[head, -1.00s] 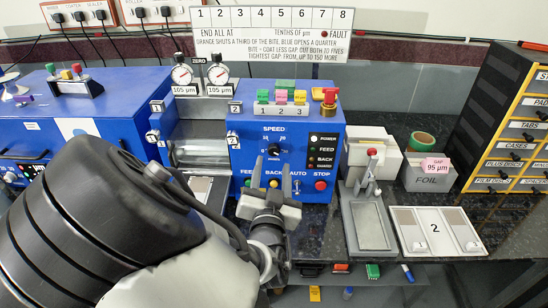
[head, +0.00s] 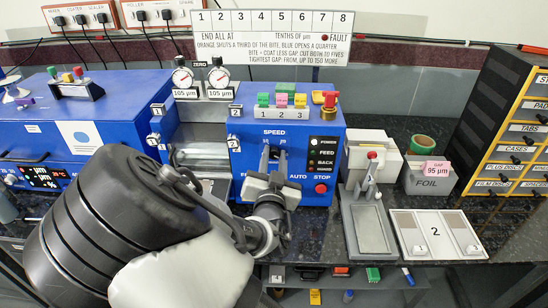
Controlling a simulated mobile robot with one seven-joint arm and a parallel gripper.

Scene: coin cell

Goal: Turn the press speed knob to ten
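The blue press (head: 215,125) stands at the back centre, with the SPEED dial on its front face. The dark speed knob (head: 274,153) sits below the SPEED label, largely covered by my gripper. My gripper (head: 274,155) reaches up to it from the front, with one finger on each side, drawn in close to the knob. The fingers look shut on it, though the contact is partly hidden. The knob's pointer and most dial numbers cannot be read. The POWER lamp (head: 313,141) glows white at the right of the dial.
A red STOP button (head: 321,188) is at the panel's lower right.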

